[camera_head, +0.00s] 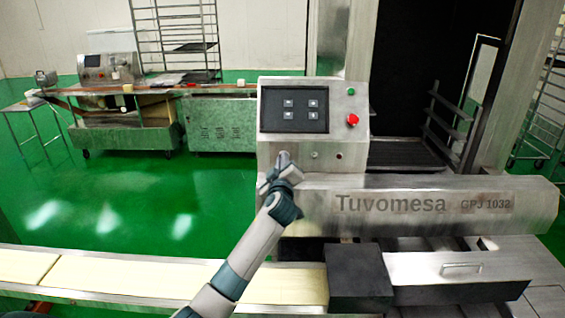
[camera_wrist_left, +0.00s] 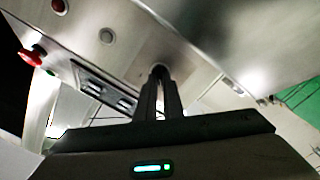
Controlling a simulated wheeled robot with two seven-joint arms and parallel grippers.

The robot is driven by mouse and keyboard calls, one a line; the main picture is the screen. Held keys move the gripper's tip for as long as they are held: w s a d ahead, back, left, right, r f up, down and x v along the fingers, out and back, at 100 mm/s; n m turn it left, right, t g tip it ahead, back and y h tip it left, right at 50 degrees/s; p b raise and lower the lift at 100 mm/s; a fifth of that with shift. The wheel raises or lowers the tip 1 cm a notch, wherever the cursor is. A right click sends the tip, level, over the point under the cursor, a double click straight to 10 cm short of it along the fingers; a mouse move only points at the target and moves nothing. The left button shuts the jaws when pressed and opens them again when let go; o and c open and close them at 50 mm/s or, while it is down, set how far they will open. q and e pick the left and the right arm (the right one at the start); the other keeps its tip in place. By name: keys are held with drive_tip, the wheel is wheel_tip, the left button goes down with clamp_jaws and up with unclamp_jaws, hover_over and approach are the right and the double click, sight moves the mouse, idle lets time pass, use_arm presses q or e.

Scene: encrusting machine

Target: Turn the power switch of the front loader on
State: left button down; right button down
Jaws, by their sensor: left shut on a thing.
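The front loader (camera_head: 335,178) is a steel machine marked "Tuvomesa GPJ 1032", with an upright control panel (camera_head: 262,137). My left gripper (camera_head: 284,160) is at the lower left of the panel face. In the left wrist view, its two fingers (camera_wrist_left: 160,72) are close together around a small round knob, the power switch (camera_wrist_left: 159,68), at the panel. The fingers hide most of the switch, so its turned position cannot be told. My right gripper is not in view.
The panel also bears a black screen (camera_head: 294,109) with several buttons, a green button (camera_head: 350,91), a red stop button (camera_head: 352,119) and small round fittings (camera_head: 315,155) right of my gripper. A conveyor (camera_head: 120,275) runs along the front. Green floor lies open behind it.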

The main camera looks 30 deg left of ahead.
use_arm(q)
drive_tip(key=shift+m, duration=0.3)
drive_tip(key=m, duration=0.8)
drive_tip(key=shift+w+d, duration=0.1)
drive_tip(key=shift+d, duration=0.05)
drive_tip(key=m+p, duration=0.1)
drive_tip(key=m, duration=0.4)
drive_tip(key=shift+d, duration=0.1)
drive_tip(key=shift+w+d+f+m+p, duration=0.1)
drive_tip(key=shift+m+p, duration=0.7)
drive_tip(key=shift+m, duration=1.4)
drive_tip(key=c, duration=1.9)
unclamp_jaws()
drive_tip(key=shift+o, duration=0.2)
